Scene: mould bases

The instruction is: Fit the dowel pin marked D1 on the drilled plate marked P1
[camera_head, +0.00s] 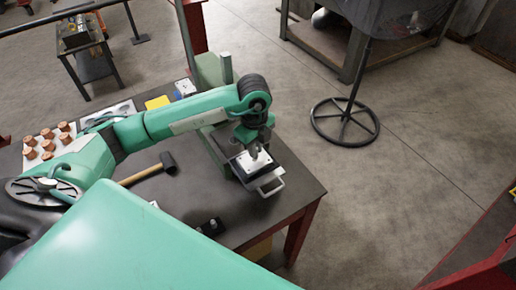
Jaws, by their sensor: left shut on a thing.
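My left arm reaches in over the dark-topped workbench (215,195). Its gripper (264,176) points down near the bench's right side. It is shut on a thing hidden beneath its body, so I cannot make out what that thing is. No mark D1 or P1 can be read. My right gripper is not in view.
Several copper-coloured pieces (47,144) stand on a light sheet at the bench's left. A hammer (150,168) lies nearby. A small black holder (212,227) sits near the front edge. A yellow item (157,102) lies at the back.

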